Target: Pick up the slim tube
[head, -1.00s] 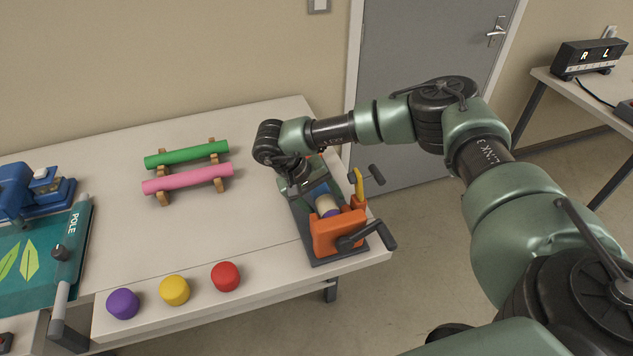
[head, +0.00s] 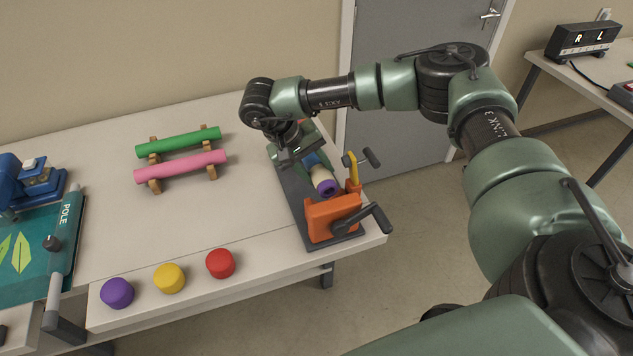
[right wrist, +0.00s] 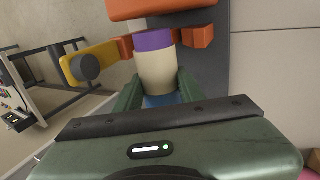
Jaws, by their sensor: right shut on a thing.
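The slim tube in my grip has a cream body (head: 320,176), a purple end (head: 328,187) and a blue part (head: 312,160). My right gripper (head: 312,162) is shut on it above the dark-based fixture with an orange block (head: 331,217). In the right wrist view the two green fingers (right wrist: 158,90) flank the tube (right wrist: 157,70), its purple end towards the orange block. The tube's far part is hidden by my gripper. Whether it touches the fixture is unclear. My left gripper is out of view.
The fixture has a yellow lever (head: 352,169) and a black crank (head: 377,217) near the table's right edge. Pink (head: 181,167) and green (head: 178,142) tubes lie on wooden rests. Purple (head: 117,292), yellow (head: 169,278) and red (head: 220,263) caps stand in front. The table's middle is clear.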

